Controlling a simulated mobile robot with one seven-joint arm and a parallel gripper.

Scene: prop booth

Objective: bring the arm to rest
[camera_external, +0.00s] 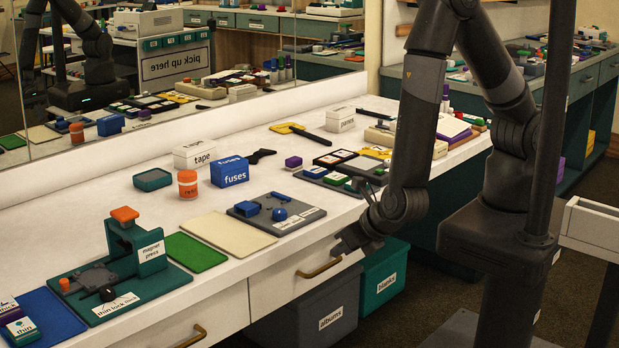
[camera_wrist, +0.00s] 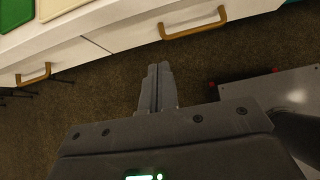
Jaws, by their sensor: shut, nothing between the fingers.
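My gripper (camera_external: 347,243) hangs in front of the white counter's drawers, near the right drawer's brass handle (camera_external: 319,268) in the outside view. My arm comes down to it from the upper right, bent at the elbow. In the wrist view my gripper (camera_wrist: 160,68) points toward the drawer fronts above dark carpet. Its two fingers lie together, shut, with nothing between them.
The counter (camera_external: 225,272) carries a magnet press (camera_external: 128,250), a green mat (camera_external: 190,252), a cream mat (camera_external: 228,236), a grey tray (camera_external: 306,219) and boxes, including a blue fuses box (camera_external: 230,172). Bins labelled albums (camera_external: 300,318) and blanks (camera_external: 384,277) stand below.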

